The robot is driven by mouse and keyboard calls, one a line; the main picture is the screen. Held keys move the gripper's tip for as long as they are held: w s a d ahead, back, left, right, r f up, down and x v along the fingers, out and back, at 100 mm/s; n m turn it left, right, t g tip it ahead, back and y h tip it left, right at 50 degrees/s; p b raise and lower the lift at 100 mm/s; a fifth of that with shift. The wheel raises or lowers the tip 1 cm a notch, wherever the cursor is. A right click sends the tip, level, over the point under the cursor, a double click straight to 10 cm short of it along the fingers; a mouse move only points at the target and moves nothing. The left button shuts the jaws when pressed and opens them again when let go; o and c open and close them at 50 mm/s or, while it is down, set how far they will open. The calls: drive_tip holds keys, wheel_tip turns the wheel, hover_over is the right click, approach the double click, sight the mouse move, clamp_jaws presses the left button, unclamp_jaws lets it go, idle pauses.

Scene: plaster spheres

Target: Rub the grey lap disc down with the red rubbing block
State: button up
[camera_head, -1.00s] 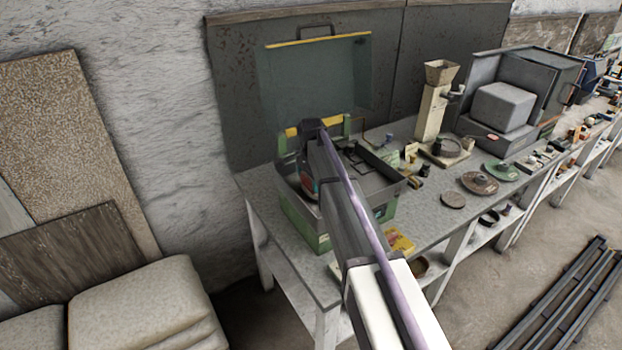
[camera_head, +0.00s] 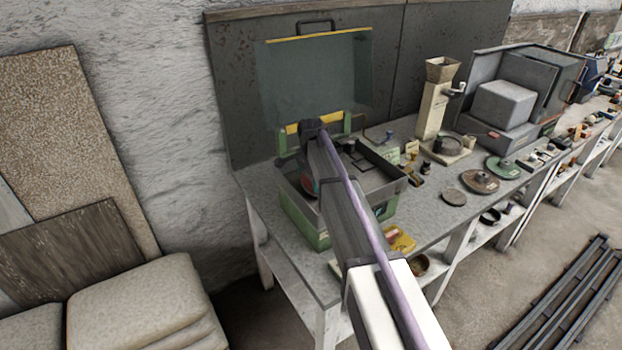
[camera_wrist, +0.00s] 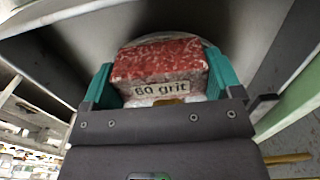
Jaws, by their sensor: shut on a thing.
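My gripper (camera_wrist: 165,90) shows in the wrist view with its two teal fingers shut on the sides of the red rubbing block (camera_wrist: 165,60). The block is speckled red on top and has a pale front labelled "60 grit". A broad grey round surface, seemingly the grey lap disc (camera_wrist: 235,25), lies beyond and beneath it. I cannot tell whether the block touches it. In the head view my arm reaches into the open green-and-grey machine (camera_head: 305,225) and hides the block and most of the interior.
The machine's clear lid (camera_head: 315,75) stands raised behind it. To the right on the bench are a loose dark disc (camera_head: 453,198), a brown disc (camera_head: 480,182), a green disc (camera_head: 502,168) and a cream hopper device (camera_head: 432,108). A yellow item (camera_head: 400,240) lies in front.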

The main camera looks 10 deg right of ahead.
drive_tip(key=shift+w, duration=0.1)
drive_tip(key=shift+w+a, duration=0.2)
drive_tip(key=shift+w, duration=0.25)
drive_tip(key=shift+w+a, duration=0.15)
drive_tip(key=shift+w, duration=0.35)
drive_tip(key=shift+s+d, duration=0.25)
drive_tip(key=shift+s, duration=0.5)
drive_tip(key=shift+s+d, duration=0.25)
drive_tip(key=shift+s, duration=0.45)
drive_tip(key=shift+s+d, duration=0.25)
drive_tip(key=shift+s, duration=0.5)
drive_tip(key=shift+w+a, duration=0.25)
drive_tip(key=shift+w, duration=0.45)
drive_tip(key=shift+w+a, duration=0.25)
drive_tip(key=shift+w, duration=0.5)
drive_tip(key=shift+w+a, duration=0.25)
drive_tip(key=shift+w, duration=0.45)
drive_tip(key=shift+s+d, duration=0.25)
drive_tip(key=shift+s, duration=0.45)
drive_tip(key=shift+s+d, duration=0.25)
drive_tip(key=shift+s, duration=0.45)
drive_tip(key=shift+s+d, duration=0.25)
drive_tip(key=shift+s, duration=0.45)
drive_tip(key=shift+w, duration=0.1)
